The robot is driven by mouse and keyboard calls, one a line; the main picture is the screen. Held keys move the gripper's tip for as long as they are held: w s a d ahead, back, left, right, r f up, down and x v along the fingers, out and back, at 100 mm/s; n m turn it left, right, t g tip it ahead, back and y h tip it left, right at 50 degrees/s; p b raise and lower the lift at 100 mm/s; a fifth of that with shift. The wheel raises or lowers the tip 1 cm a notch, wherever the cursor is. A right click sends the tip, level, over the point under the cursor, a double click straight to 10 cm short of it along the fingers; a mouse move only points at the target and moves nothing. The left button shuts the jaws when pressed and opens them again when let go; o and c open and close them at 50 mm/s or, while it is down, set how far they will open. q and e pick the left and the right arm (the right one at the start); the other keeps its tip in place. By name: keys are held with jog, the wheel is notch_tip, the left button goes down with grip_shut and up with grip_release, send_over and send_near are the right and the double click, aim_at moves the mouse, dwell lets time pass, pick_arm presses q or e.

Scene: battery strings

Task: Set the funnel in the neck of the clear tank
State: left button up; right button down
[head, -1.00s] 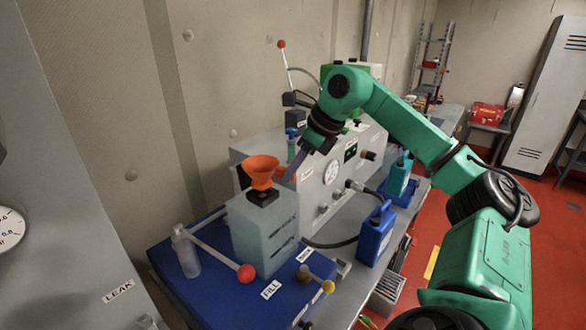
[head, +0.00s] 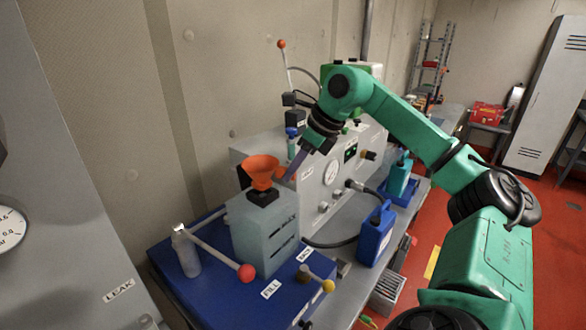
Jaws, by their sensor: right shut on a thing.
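The orange funnel (head: 262,170) stands upright, wide end up, at the black neck (head: 263,197) of the clear tank (head: 264,236). The tank is a pale grey-blue box with dark level marks, on a blue base. My right gripper (head: 290,177) reaches in from the right and is shut on the funnel at its right side. I cannot tell how deep the funnel's spout sits in the neck. My left gripper is not in view.
A red-knobbed lever (head: 246,272) and a yellow-knobbed lever (head: 328,286) stick out beside the tank. A clear bottle (head: 186,251) stands to its left. A blue jug (head: 375,235) is at the right. A grey machine with dials (head: 318,190) is behind.

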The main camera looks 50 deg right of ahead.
jog(key=shift+f+b, duration=0.95)
jog(key=shift+f, duration=0.15)
jog(key=c, duration=0.7)
grip_release()
jog(key=shift+c, duration=0.2)
jog(key=p+v, duration=0.4)
jog(key=v, duration=1)
jog(key=shift+s+r, duration=0.2)
jog(key=shift+r, duration=0.1)
jog(key=shift+w, duration=0.1)
